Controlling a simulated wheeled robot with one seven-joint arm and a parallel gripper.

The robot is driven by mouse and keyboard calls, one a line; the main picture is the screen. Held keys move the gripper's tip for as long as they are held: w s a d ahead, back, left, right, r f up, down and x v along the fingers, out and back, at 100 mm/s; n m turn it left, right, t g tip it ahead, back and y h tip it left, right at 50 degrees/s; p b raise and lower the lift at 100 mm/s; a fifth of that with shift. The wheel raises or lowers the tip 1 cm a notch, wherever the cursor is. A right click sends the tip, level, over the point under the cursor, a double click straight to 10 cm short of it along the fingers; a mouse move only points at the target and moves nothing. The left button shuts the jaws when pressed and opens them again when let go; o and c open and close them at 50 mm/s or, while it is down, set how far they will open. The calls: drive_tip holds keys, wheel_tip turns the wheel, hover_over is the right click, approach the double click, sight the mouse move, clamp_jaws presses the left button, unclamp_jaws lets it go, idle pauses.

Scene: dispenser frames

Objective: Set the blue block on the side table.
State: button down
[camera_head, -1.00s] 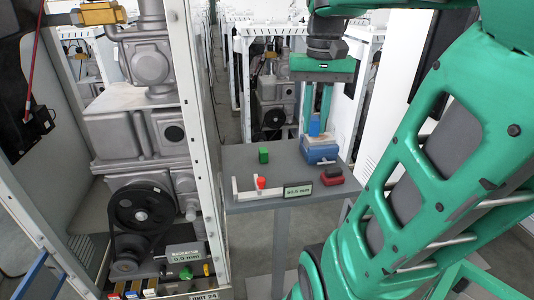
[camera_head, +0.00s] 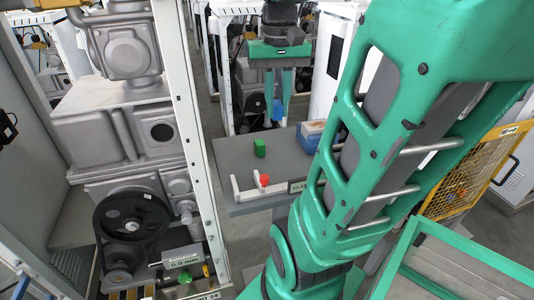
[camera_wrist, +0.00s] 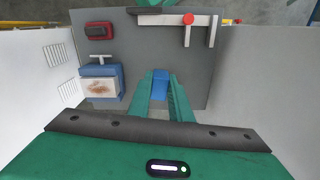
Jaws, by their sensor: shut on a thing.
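The blue block (camera_head: 278,110) is held between the fingertips of my gripper (camera_head: 278,100). In the wrist view the blue block (camera_wrist: 160,76) shows between the two fingers (camera_wrist: 161,92). My gripper is shut on it and points down. In the head view the block appears beyond the back edge of the grey side table (camera_head: 232,160). In the wrist view it lies against the tabletop (camera_wrist: 130,45) near the edge closest to my gripper. The block appears raised; its exact height cannot be told. My arm hides the table's right part in the head view.
A green block (camera_head: 259,147) stands on the table, left of a blue box (camera_head: 312,128). A white bracket (camera_head: 240,191) with a red knob (camera_head: 264,180) lies at the front. A red object (camera_wrist: 99,31) shows beside the box in the wrist view. A machine cabinet (camera_head: 208,215) stands left.

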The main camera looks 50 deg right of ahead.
wheel_tip(320, 180, down, 5)
drive_tip(key=w+n, duration=0.2)
hover_over(279, 143)
wheel_tip(279, 143, down, 7)
drive_tip(key=shift+d+r, duration=0.1)
drive_tip(key=shift+r, duration=0.1)
drive_tip(key=shift+f, duration=1.95)
drive_tip(key=c, duration=1.6)
unclamp_jaws()
drive_tip(key=shift+f, duration=0.1)
wheel_tip(279, 143, up, 12)
drive_tip(key=shift+r, duration=0.1)
drive_tip(key=shift+s, duration=0.1)
